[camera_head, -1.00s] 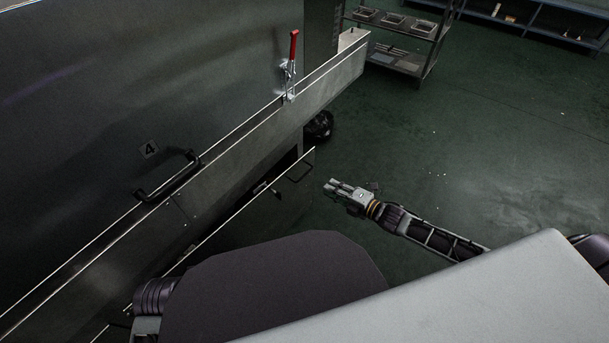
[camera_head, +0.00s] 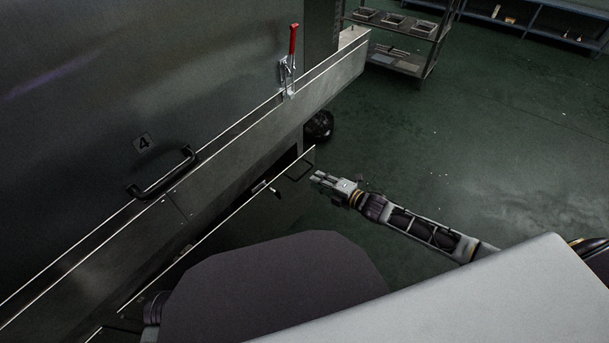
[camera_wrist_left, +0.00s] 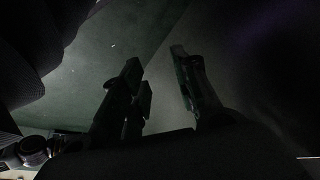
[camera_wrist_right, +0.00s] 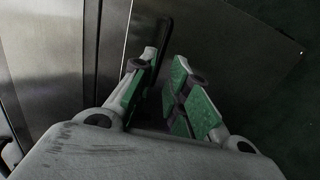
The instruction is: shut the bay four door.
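The bay four door is the large dark grey metal panel (camera_head: 70,90) at left in the head view, marked with a 4 (camera_head: 142,143). It has a black bar handle (camera_head: 161,173) low down. My right gripper (camera_head: 314,176) is open and empty, close to the end of a lower panel (camera_head: 285,185). In the right wrist view its spread green-padded fingers (camera_wrist_right: 165,90) face a metal panel with a dark bar. My left gripper (camera_wrist_left: 160,85) is open and empty in its dim wrist view, beside a dark surface; the head view hides it.
A metal ledge (camera_head: 245,128) runs below the door. The lower panel stands out from it with a dark gap behind. A rack with trays (camera_head: 405,45) and blue shelving (camera_head: 530,20) stand at the back. The green floor (camera_head: 500,140) at right is clear.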

